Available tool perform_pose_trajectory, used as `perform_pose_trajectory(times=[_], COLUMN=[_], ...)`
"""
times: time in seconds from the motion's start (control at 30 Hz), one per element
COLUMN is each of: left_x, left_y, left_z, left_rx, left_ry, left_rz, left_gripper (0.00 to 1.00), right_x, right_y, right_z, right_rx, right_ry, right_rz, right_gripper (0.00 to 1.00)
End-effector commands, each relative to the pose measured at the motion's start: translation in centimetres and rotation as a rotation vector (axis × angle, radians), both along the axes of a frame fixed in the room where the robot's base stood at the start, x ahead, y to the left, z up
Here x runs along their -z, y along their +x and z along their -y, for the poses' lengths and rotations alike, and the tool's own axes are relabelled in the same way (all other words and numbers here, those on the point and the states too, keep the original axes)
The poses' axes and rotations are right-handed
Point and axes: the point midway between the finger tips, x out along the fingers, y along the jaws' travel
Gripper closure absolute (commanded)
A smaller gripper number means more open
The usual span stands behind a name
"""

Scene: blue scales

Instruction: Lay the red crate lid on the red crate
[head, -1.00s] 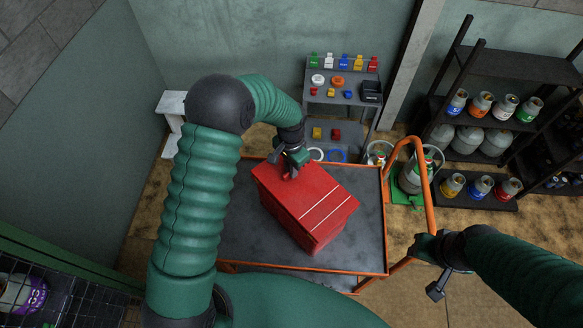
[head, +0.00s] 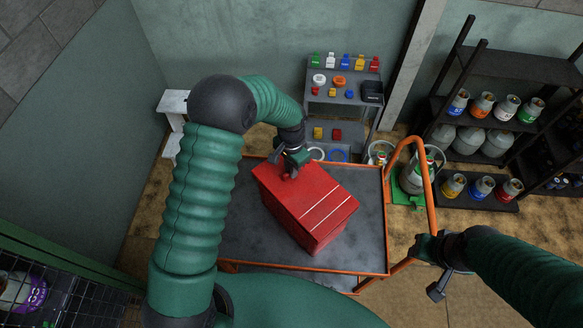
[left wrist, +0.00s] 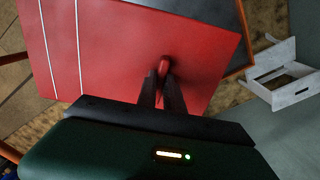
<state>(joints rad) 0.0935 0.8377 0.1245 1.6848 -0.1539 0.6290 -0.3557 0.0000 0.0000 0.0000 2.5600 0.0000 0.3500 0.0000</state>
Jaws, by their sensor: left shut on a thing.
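The red crate lid (head: 303,193), a flat red panel with two white stripes, lies over the red crate (head: 322,238) on the cart, with its edges roughly in line with the crate's walls. Whether it is fully seated I cannot tell. In the left wrist view the lid (left wrist: 110,50) fills the upper left, with a small red knob (left wrist: 166,63) between the fingertips. My left gripper (head: 289,174) is shut on this knob at the lid's far left end. My right gripper (head: 437,287) is by the cart's orange handle, its finger state unclear.
The grey cart top (head: 357,238) has bare room around the crate. Its orange handle (head: 424,180) rises at the right. A small shelf (head: 345,105) with coloured items stands behind, a dark rack (head: 505,105) of canisters at right, and a white stand (head: 172,105) at back left.

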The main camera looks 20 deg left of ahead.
Motion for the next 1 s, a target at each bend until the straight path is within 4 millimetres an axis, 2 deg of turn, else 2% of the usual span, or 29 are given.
perform_pose_trajectory(times=[0.4, 0.43, 0.6, 1.0], left_x=[0.18, 0.18, 0.19, -0.28], left_y=[0.04, 0.03, 0.04, 0.03], left_z=[0.09, 0.09, 0.09, 0.08], left_rx=[0.0, 0.0, 0.0, 0.0], left_ry=[0.0, 0.0, 0.0, 0.0], left_rz=[0.001, 0.001, 0.0, 0.0], left_gripper=[1.0, 0.86, 0.64, 0.63], right_x=[0.05, 0.05, 0.05, -0.37], right_y=[0.0, 0.0, 0.0, 0.0], right_z=[0.0, 0.0, 0.0, 0.0], right_rx=[0.0, 0.0, 0.0, 0.0], right_ry=[0.0, 0.0, 0.0, 0.0], right_rz=[0.0, 0.0, 0.0, 0.0], right_gripper=[0.62, 0.62, 0.62, 0.62])
